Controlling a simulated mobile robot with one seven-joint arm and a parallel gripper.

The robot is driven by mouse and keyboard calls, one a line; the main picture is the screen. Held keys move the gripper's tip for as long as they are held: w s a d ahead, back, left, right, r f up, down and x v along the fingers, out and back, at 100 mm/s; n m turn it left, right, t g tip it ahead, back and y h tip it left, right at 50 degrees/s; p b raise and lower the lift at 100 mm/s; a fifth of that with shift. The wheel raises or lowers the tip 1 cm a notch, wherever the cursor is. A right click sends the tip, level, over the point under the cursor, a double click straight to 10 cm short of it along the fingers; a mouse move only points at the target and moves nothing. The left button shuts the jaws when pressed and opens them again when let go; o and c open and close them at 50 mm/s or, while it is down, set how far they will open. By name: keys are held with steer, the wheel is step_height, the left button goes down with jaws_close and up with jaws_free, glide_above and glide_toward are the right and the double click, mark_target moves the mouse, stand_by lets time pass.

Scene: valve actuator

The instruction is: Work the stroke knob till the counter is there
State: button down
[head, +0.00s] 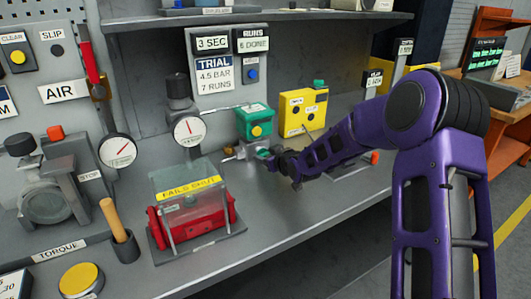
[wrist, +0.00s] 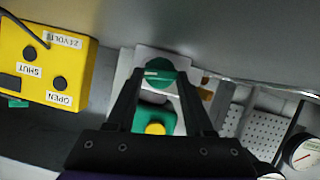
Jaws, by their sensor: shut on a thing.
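My gripper (head: 272,160) reaches in from the right to a small green knob (head: 262,154) on the bench, below a green box (head: 254,122) with a yellow button. In the wrist view, my gripper (wrist: 161,78) has its two fingers closed on the sides of the green knob (wrist: 160,70), which bears a pale pointer mark. No label on the knob is readable. The counter (head: 252,41) on the back panel reads "RUNS 6 DONE". The trial card (head: 215,76) beside it reads "4.5 BAR 7 RUNS".
A yellow box (head: 303,111) with SHUT and OPEN buttons stands behind my arm. A gauge (head: 188,130) stands left of the green box. A clear cover marked "FAILS SHUT" (head: 190,194) sits over a red actuator in front. The front bench edge right of it is clear.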

steer(key=shift+d+m+g+y+p, duration=0.1)
steer(key=shift+m+g+y+p, duration=0.3)
steer(key=shift+m+p, duration=0.4)
steer(key=shift+c, duration=1.4)
jaws_free()
steer(key=p+v, duration=0.2)
steer(key=v, duration=1.5)
steer(key=shift+s+p, duration=0.15)
steer(key=shift+p, duration=0.15)
steer(key=shift+d, duration=0.1)
